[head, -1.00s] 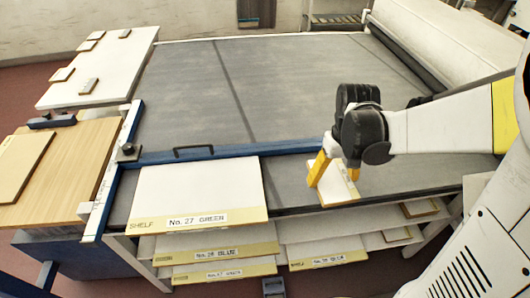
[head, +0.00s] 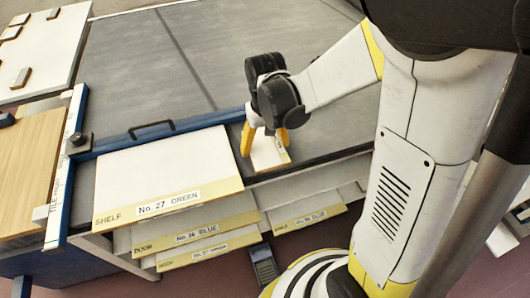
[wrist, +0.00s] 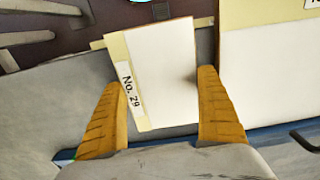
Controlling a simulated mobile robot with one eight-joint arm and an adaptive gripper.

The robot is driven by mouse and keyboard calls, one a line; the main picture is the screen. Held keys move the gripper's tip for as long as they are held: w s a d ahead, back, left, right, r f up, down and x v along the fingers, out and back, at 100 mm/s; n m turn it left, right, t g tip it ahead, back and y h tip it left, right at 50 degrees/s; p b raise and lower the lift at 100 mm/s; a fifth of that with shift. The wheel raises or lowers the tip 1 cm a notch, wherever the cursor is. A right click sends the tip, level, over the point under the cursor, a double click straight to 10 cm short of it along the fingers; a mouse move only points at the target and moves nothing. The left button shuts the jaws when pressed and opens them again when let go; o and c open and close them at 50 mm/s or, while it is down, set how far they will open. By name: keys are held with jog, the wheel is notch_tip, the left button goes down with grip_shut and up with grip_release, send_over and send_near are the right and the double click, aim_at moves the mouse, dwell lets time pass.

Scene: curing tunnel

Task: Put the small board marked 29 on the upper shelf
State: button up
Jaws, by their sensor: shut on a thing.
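The small board marked No. 29 (wrist: 165,72) is white with a yellow strip along its left side in the wrist view. It also shows in the head view (head: 268,153), at the front edge of the grey table bed, just right of the large No. 27 board. My gripper (head: 265,138) is shut on the small board, with one yellow finger at each side edge. The wrist view shows the same grip (wrist: 162,112). Whether the board touches the bed or is lifted slightly, I cannot tell. No upper shelf can be made out for certain.
The No. 27 GREEN board (head: 165,170), marked SHELF, lies over the front edge. Several labelled boards, such as the BLUE door board (head: 190,232), stick out below. A blue rail (head: 170,132) crosses the bed. A white table (head: 40,45) with small pieces is back left. A dark pedal (head: 263,264) stands on the floor.

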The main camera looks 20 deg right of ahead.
aim_at(265, 146)
jog(key=shift+f+b, duration=0.4)
jog(key=shift+f, duration=1.05)
jog(key=shift+f, duration=0.15)
jog(key=o, duration=1)
jog(key=shift+o, duration=0.2)
